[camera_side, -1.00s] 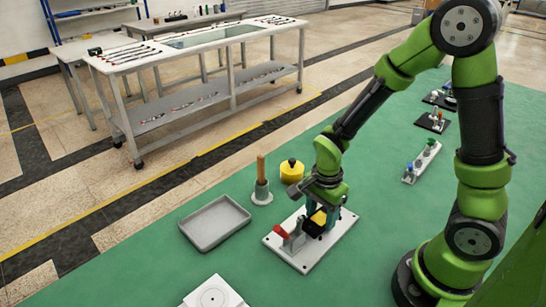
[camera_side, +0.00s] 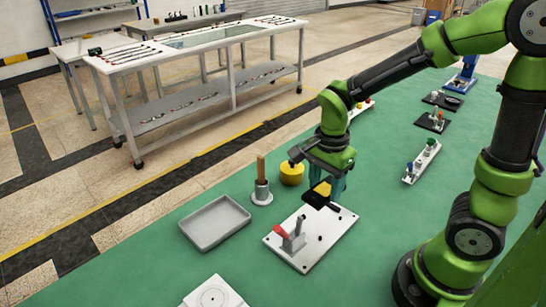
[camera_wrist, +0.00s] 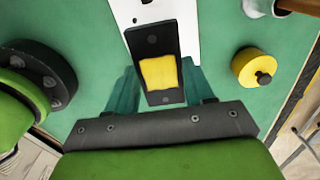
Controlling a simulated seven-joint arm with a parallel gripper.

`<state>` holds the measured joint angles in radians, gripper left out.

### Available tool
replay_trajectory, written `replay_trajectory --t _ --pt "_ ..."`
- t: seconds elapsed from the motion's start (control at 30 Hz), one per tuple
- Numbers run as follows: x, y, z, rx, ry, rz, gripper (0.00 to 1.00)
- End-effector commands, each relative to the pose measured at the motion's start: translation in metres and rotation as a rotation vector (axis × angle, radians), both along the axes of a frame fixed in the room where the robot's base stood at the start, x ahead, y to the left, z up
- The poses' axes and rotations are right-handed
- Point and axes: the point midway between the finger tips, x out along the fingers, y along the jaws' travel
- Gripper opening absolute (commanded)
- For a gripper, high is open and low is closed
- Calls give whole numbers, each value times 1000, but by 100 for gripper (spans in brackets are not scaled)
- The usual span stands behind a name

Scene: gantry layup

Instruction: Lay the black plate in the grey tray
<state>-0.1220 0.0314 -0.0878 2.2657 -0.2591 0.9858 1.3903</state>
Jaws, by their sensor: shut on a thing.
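The black plate (camera_side: 315,200) with a yellow patch on it is held in my gripper (camera_side: 327,190), in the air above the white fixture board. In the wrist view the black plate (camera_wrist: 152,45) lies between the teal fingers of my gripper (camera_wrist: 163,88), its yellow patch facing the camera. The fingers are shut on it. The grey tray (camera_side: 243,213) lies empty on the green table, to the left of my gripper in the side view. The tray is not in the wrist view.
The white fixture board (camera_side: 300,258) with a red-handled clamp (camera_side: 287,236) lies below the plate. A wooden-handled tool in a grey holder (camera_side: 262,192) and a yellow cylinder (camera_side: 291,174) stand between tray and gripper, towards the back. A white block (camera_side: 213,295) is at the front.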

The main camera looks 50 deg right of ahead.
Motion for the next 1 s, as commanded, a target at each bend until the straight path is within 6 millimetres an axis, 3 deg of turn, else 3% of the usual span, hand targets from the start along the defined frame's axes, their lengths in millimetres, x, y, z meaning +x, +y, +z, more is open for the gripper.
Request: replay_trajectory --t 0.33,0.67,1.0 --pt "5 2 59 0 -3 7 15" --pt "72 39 69 -1 2 119 15" --pt "159 125 65 -2 3 311 15"
